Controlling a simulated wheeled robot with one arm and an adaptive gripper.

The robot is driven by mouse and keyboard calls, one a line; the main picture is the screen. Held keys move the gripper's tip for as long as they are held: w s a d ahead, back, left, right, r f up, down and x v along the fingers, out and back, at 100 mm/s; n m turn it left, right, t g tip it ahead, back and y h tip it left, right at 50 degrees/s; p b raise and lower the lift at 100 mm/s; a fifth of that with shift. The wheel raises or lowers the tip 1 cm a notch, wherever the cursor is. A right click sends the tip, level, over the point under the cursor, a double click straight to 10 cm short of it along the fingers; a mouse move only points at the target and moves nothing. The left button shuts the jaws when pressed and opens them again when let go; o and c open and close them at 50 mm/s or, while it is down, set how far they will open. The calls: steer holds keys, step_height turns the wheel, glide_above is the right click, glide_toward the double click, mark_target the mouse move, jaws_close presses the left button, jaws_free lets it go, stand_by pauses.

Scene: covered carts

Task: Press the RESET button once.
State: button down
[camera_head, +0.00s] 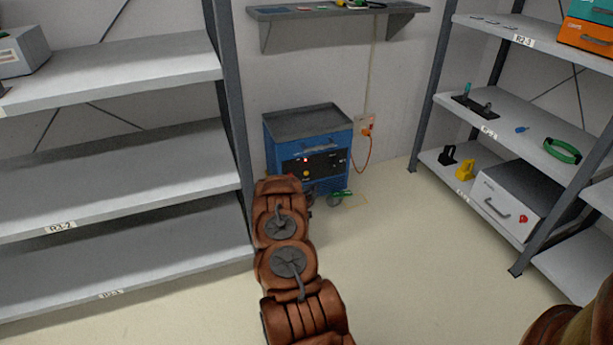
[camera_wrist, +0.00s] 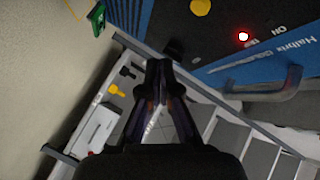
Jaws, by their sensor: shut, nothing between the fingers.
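The blue cart (camera_head: 335,160) stands against the back wall, with a black control panel (camera_head: 322,164) on its front. The panel has a lit red lamp (camera_head: 305,160) and a yellow round button (camera_head: 306,173). No RESET label is readable. In the wrist view the yellow button (camera_wrist: 200,6) is cut by the top edge, and the glowing red lamp (camera_wrist: 243,37) is to its right. My gripper (camera_wrist: 158,66) is shut and empty. Its fingertips appear below and left of the button in that picture, apart from it. In the head view my arm largely hides the gripper.
A handle (camera_wrist: 270,92) sticks out from the cart front near my fingers. Grey racks stand left (camera_head: 120,160) and right (camera_head: 500,100). A green object (camera_head: 341,193) is by the cart's foot. An orange cable (camera_head: 369,150) hangs at the wall. Floor right of my arm is clear.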

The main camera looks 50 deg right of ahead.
mark_target(306, 173)
steer(key=shift+w+d+b, duration=0.35)
steer(key=shift+w+d, duration=0.15)
steer(key=shift+w, duration=0.3)
steer(key=shift+w+d+b, duration=0.4)
steer(key=shift+w+d, duration=0.15)
steer(key=shift+w, duration=0.25)
steer(key=shift+w+d+b, duration=0.35)
steer(key=shift+w+d, duration=0.15)
steer(key=shift+w, duration=0.3)
steer(key=shift+w+d+b, duration=0.15)
steer(key=shift+w+b, duration=0.05)
steer(key=shift+b, duration=0.1)
steer(key=shift+w+d, duration=0.15)
steer(key=shift+w+d+b, duration=0.2)
steer(key=shift+w+b, duration=0.15)
steer(key=shift+b, duration=0.2)
stand_by(0.7)
steer(key=shift+s+a+r+p, duration=0.2)
steer(key=shift+s+p, duration=0.1)
steer(key=shift+p, duration=0.2)
steer(key=shift+s+a+f+p, duration=0.2)
steer(key=shift+s+a+p, duration=0.1)
steer(key=shift+s+p, duration=0.05)
